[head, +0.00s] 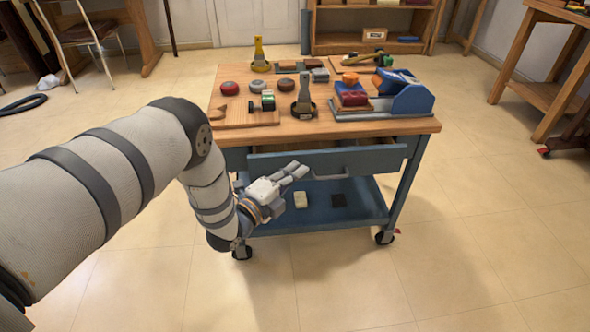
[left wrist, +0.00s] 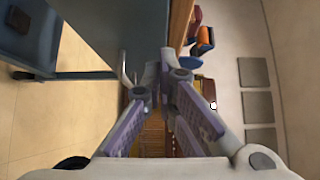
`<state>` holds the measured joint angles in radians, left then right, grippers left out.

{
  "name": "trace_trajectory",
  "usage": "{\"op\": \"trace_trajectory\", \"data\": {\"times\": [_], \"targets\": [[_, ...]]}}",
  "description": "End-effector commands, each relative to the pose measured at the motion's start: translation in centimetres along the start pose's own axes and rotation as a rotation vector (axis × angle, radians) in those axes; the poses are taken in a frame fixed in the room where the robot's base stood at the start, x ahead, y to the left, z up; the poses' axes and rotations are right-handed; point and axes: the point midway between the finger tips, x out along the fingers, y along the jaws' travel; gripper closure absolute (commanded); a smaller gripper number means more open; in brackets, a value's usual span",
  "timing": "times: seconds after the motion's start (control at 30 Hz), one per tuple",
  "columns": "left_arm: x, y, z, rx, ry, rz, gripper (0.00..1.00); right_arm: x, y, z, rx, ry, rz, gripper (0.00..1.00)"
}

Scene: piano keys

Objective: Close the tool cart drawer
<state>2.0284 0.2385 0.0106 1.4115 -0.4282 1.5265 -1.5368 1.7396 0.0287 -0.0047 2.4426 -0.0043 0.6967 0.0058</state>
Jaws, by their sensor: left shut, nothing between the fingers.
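The tool cart has a wooden top (head: 290,130) and a blue frame. Its blue drawer (head: 380,157) stands partly pulled out, with a dark gap between its front panel and the cart top. A metal handle (head: 332,174) is on the drawer front; it also shows in the left wrist view (left wrist: 125,70). My left gripper (head: 300,170) is shut and empty, at the left half of the drawer front, left of the handle. Its shut fingers fill the middle of the left wrist view (left wrist: 165,75). I cannot tell whether they touch the panel. My right gripper is not in view.
The cart's lower blue shelf (head: 320,213) holds a pale block (head: 300,200) and a dark block (head: 338,200). Tools, round pucks and a blue holder (head: 412,100) lie on top. A wooden bench (head: 545,95) stands at right. The floor before the cart is clear.

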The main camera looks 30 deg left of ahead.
Motion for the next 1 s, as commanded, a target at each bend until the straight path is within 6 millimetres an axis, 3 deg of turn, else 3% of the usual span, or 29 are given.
{"op": "trace_trajectory", "data": {"times": [0.2, 0.57, 0.8, 1.0], "targets": [[1.2, 0.0, 1.2, -0.001, 0.001, 0.000, 1.00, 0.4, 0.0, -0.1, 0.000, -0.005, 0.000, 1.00], [1.4, 0.0, 1.4, -0.002, 0.002, 0.000, 1.00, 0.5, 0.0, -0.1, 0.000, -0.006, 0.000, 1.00], [3.1, 0.2, 3.0, -0.002, 0.003, 0.001, 1.00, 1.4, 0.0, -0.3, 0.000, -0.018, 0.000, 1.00], [3.1, 0.0, 3.0, -0.003, 0.002, 0.000, 1.00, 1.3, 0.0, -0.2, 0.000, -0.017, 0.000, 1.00]]}}
